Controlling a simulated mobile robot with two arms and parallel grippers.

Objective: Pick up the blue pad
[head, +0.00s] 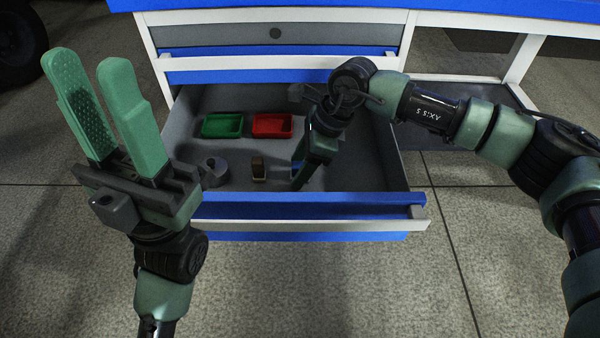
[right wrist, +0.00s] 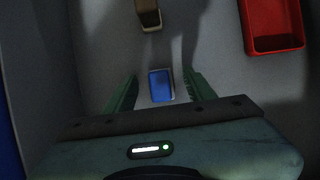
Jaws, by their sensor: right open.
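The blue pad (right wrist: 160,86) is a small blue block with a pale edge, lying on the grey drawer floor. In the right wrist view it sits between the two green fingers of my right gripper (right wrist: 158,88), which are apart and appear not to touch it. In the head view my right gripper (head: 305,172) reaches down into the open drawer and covers most of the pad, with a bit of blue (head: 296,168) beside the fingers. My left gripper (head: 122,110) is raised at the left, outside the drawer, fingers up, apart and empty.
The open drawer (head: 310,225) also holds a green tray (head: 222,125), a red tray (head: 272,125), a grey round weight (head: 214,171) and a brown block (head: 258,168). The drawer's front and side walls surround my right gripper. The drawer floor between the items is bare.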

